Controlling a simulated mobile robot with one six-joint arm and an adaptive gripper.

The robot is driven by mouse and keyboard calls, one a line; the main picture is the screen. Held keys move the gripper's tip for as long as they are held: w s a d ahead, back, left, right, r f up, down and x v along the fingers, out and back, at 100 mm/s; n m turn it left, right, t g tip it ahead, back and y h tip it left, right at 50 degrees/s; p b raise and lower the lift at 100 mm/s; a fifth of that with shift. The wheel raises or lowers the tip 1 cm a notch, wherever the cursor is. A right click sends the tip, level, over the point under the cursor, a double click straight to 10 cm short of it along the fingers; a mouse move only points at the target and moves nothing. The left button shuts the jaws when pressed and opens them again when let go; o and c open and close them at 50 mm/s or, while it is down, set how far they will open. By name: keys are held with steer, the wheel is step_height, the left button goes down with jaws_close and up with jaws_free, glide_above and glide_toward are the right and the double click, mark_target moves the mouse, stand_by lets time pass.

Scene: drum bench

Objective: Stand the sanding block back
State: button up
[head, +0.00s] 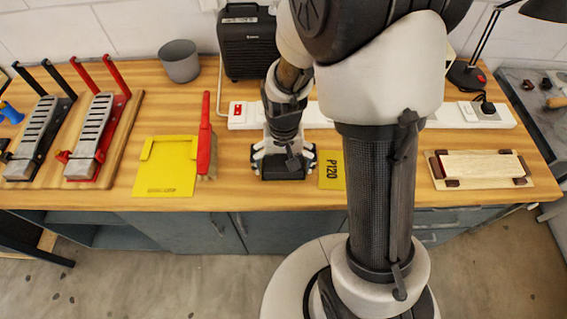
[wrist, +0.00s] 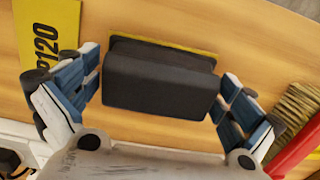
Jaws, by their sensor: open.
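The sanding block (wrist: 158,82) is a dark grey block with a yellow strip along one lower edge. It rests on the wooden bench and also shows in the head view (head: 283,172), partly covered by my gripper. My gripper (wrist: 160,88) is open, with one finger on each side of the block. Narrow gaps seem to show beside the block, so it is not gripped. In the head view my gripper (head: 283,160) is low over the bench front. A yellow P120 card (head: 331,170) lies just right of the block. A yellow mat with raised edging (head: 165,182) lies to the left.
A white power strip (head: 238,116) runs behind my gripper. Two clamp-like metal tools (head: 95,140) are at left, a grey cup (head: 179,62) behind. A wooden board (head: 480,166) lies right; bare bench lies between it and the card.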

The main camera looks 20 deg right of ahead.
steer(key=shift+r, duration=0.1)
step_height(320, 180, up, 13)
steer(key=p, duration=0.5)
step_height(320, 180, up, 9)
steer(key=n+t, duration=0.1)
steer(key=t, duration=0.1)
glide_above(283, 162)
steer(key=s, duration=0.5)
steer(key=s+r+n+t, duration=0.2)
steer(key=s+r, duration=0.4)
steer(key=s, duration=0.3)
steer(key=shift+s+d+n+t, duration=0.15)
steer(key=shift+s+n+t, duration=0.15)
steer(key=shift+c, duration=0.6)
